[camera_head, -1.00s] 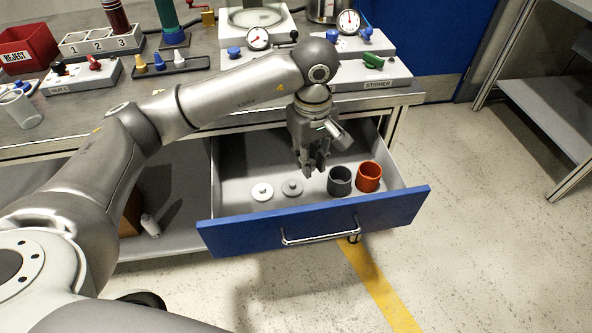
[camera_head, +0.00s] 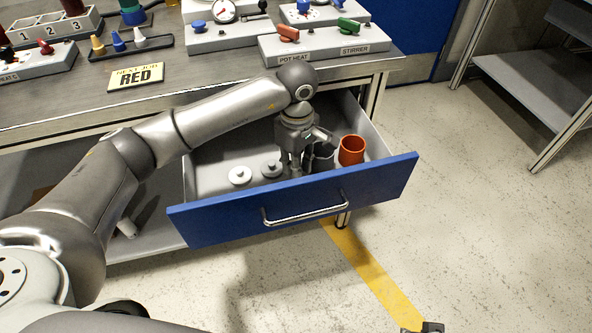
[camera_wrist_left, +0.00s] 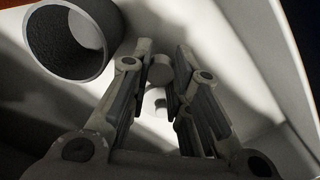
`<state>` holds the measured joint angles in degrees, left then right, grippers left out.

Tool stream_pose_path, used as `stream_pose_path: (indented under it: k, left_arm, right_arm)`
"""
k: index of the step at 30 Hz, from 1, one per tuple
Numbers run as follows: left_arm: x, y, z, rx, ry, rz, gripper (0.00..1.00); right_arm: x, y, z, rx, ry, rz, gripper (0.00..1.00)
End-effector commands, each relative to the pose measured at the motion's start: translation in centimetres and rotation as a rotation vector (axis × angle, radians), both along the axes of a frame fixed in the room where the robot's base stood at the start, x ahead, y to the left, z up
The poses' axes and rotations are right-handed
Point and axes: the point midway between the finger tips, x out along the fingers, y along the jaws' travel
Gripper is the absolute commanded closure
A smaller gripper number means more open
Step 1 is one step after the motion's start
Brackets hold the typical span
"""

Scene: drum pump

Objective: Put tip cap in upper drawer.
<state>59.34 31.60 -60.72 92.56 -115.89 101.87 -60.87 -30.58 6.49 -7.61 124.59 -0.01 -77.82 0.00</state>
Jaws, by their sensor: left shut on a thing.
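The upper drawer (camera_head: 370,184), with a blue front, is pulled out under the bench. My left gripper (camera_head: 295,172) points down inside it, low near the front, between a grey round lid with a knob (camera_head: 271,169) and a dark grey cup (camera_head: 321,160). In the left wrist view, the gripper (camera_wrist_left: 160,85) is shut on a small grey round piece (camera_wrist_left: 159,72), which looks like the tip cap; the fingers partly hide it. Whether it touches the drawer floor I cannot tell.
A white round lid (camera_head: 240,176) and an orange cup (camera_head: 351,150) stand in the drawer. The dark cup is also close beside the fingers in the left wrist view (camera_wrist_left: 70,45). The bench (camera_head: 205,90) overhangs the drawer's back.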

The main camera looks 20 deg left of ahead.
Motion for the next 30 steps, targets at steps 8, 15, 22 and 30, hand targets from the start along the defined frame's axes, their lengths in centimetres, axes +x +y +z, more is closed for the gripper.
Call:
stream_pose_path:
  k: [8, 15, 22, 30]
  left_arm:
    - [0.0, 0.0, -2.7, 0.001, 0.001, -0.001, 0.89]
    - [0.0, 0.0, -2.8, 0.000, 0.001, -0.001, 0.89]
    - [0.0, 0.0, -2.9, 0.000, 0.001, -0.001, 0.76]
    - [0.0, 0.0, -2.9, 0.000, 0.001, -0.001, 0.72]
  right_arm:
    - [-0.1, -0.1, 1.3, 0.001, -0.007, -0.001, 0.69]
    - [-0.2, -0.1, 1.5, 0.000, -0.009, -0.001, 0.69]
    - [-0.3, -0.1, 2.1, 0.001, -0.011, -0.002, 0.69]
    - [-0.3, -0.1, 2.1, 0.000, -0.010, -0.002, 0.69]
